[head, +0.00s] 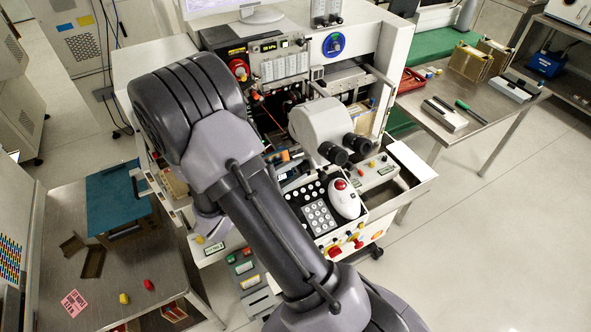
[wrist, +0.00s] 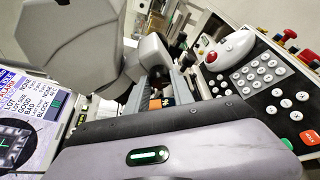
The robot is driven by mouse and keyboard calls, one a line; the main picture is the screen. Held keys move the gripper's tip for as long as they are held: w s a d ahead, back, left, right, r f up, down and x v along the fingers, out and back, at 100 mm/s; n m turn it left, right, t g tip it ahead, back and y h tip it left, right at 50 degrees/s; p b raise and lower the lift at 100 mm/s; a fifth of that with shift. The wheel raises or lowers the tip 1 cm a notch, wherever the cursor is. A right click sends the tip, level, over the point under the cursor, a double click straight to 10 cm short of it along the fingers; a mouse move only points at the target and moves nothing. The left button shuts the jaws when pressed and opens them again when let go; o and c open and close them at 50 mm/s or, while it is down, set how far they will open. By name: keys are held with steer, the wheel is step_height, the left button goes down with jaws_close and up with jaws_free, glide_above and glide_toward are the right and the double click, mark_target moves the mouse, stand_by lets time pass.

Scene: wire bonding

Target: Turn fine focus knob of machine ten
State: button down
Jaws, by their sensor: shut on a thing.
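The bonding machine stands in the middle of the head view, with its pale microscope head (head: 322,120) and black eyepieces (head: 345,150). I cannot read a machine number. In the wrist view my gripper (wrist: 157,72) reaches in beside the large grey microscope head (wrist: 72,45). Its jaws are shut on a grey rounded part, seemingly the fine focus knob (wrist: 150,55). The contact is partly hidden.
A keypad (head: 318,216) and a white trackball mouse (head: 344,198) sit on the console right of my arm. Below are red and yellow knobs (head: 345,243). A side table with a blue-green mat (head: 118,195) is at left. Open floor lies at right.

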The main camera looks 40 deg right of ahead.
steer(key=shift+r, duration=0.1)
steer(key=n+g+y+p, duration=0.1)
steer(key=n+p, duration=0.1)
steer(key=p, duration=0.1)
steer(key=shift+r, duration=0.2)
steer(key=shift+w+n+g+y+p, duration=0.15)
steer(key=shift+n+g+y+p, duration=0.15)
steer(key=shift+n+g+p, duration=0.55)
steer(key=shift+f+n+t, duration=0.1)
steer(key=shift+n+t, duration=0.15)
steer(key=shift+n, duration=0.1)
steer(key=c, duration=1.1)
jaws_free()
steer(key=shift+f, duration=0.1)
